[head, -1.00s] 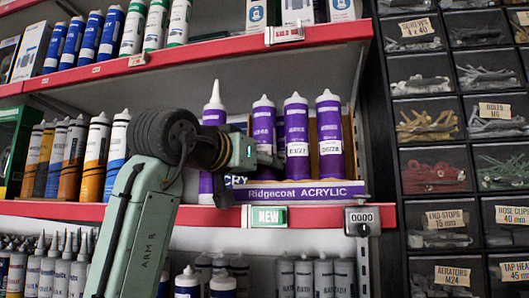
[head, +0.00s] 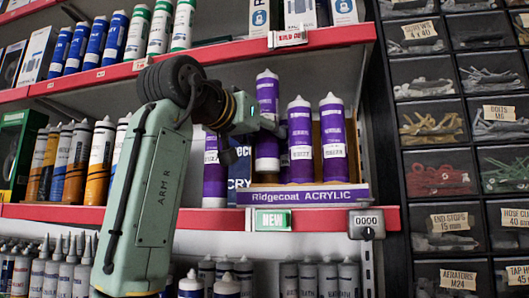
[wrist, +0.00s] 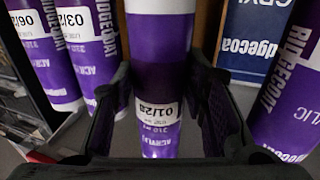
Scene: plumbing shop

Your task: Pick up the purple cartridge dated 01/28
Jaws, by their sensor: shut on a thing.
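The purple cartridge dated 01/28 (head: 267,94) is upright in my gripper (head: 276,127), raised above the display tray and its neighbours. In the wrist view my gripper (wrist: 160,72) has one black finger on each side of this cartridge (wrist: 160,35), and its white date label reads 01/28. Two similar purple cartridges, one (head: 300,128) and another (head: 333,125), stand to its right in the head view. In the wrist view their labels begin 03/2 (wrist: 82,40) and 06/2 (wrist: 40,55), partly cut off.
The Ridgecoat ACRYLIC tray (head: 310,196) sits on the red-edged shelf (head: 140,213). Another purple cartridge (head: 214,175) stands left, partly behind my arm. A higher shelf (head: 210,58) runs above; parts drawers (head: 430,130) stand right. Orange-and-white cartridges (head: 101,150) are at left.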

